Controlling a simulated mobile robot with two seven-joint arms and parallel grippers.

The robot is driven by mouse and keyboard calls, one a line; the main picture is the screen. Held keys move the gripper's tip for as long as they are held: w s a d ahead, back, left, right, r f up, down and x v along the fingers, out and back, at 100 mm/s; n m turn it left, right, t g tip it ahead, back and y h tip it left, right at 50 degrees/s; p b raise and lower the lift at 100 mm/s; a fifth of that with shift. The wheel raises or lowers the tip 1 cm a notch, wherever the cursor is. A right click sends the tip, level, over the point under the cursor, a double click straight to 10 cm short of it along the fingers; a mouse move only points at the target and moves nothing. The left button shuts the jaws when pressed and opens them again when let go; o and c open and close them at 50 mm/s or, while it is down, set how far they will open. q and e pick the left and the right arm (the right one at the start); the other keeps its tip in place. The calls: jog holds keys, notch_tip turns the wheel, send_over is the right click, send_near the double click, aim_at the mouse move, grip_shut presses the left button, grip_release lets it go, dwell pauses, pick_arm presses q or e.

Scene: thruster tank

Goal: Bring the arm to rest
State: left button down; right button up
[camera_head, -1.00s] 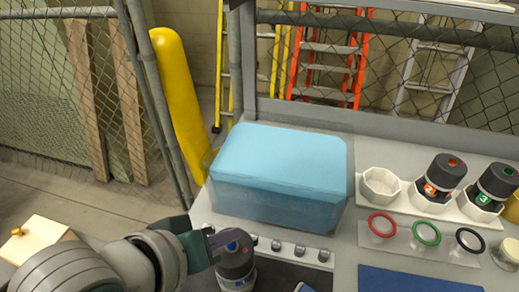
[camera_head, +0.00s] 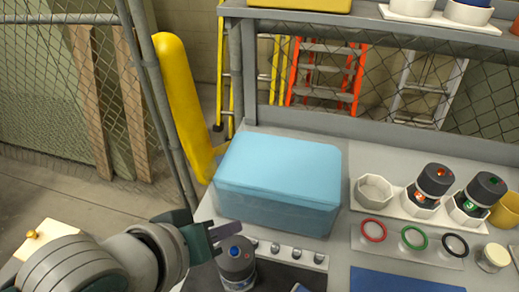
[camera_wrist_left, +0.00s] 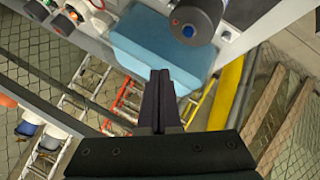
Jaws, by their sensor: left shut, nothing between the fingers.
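My left arm (camera_head: 95,265) comes in from the lower left of the head view. Its gripper (camera_head: 228,232) is at the near left of the worktop, beside a dark canister with a blue button (camera_head: 237,263). In the left wrist view the fingers (camera_wrist_left: 161,75) are shut together with nothing between them. The canister (camera_wrist_left: 193,22) stands apart from the fingertips there, at the top. My right gripper is in neither view.
A blue box (camera_head: 278,185) stands on the worktop behind the gripper. Two canisters (camera_head: 434,182) (camera_head: 482,194) sit in white holders at right, beside an empty holder (camera_head: 373,191). Coloured rings (camera_head: 373,230) lie in front. A yellow post (camera_head: 180,100) and wire fence (camera_head: 60,90) stand left.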

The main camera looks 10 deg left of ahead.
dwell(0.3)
pick_arm(q)
jog(key=s+a+r+m+g+y, duration=0.25)
jog(key=s+a+r+m, duration=0.2)
jog(key=s, duration=0.35)
jog(key=s+a+r+m+g+y, duration=0.1)
jog(key=s+a+r+m+g, duration=0.3)
jog(key=s, duration=0.3)
notch_tip(320, 180, up, 24)
jog(key=n+t+p, duration=0.1)
jog(key=p, duration=2.2)
jog(key=shift+d+p, duration=0.25)
jog(key=shift+p, duration=0.15)
jog(key=shift+n+t+h, duration=0.25)
jog(key=shift+s, duration=0.15)
